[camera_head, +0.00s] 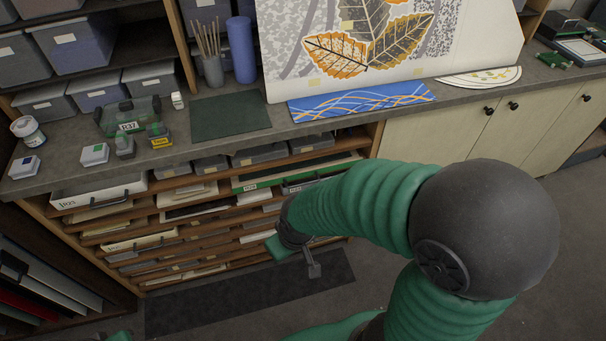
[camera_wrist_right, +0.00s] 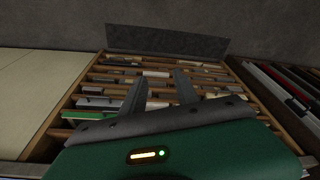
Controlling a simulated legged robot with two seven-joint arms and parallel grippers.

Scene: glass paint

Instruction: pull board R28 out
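A rack of wooden slots under the counter holds boards and trays. A long green-edged board (camera_head: 290,174) with a small white label lies in an upper slot; I cannot read the label, so I cannot tell whether it is R28. A green edge also shows at the left in the right wrist view (camera_wrist_right: 82,120). My right gripper (camera_head: 313,268) hangs in front of the lower rack, apart from the boards. In the wrist view its two fingers (camera_wrist_right: 160,80) stand apart with nothing between them.
Pale cabinets (camera_head: 450,135) stand to the right. A dark mat (camera_head: 250,296) lies on the floor before the rack.

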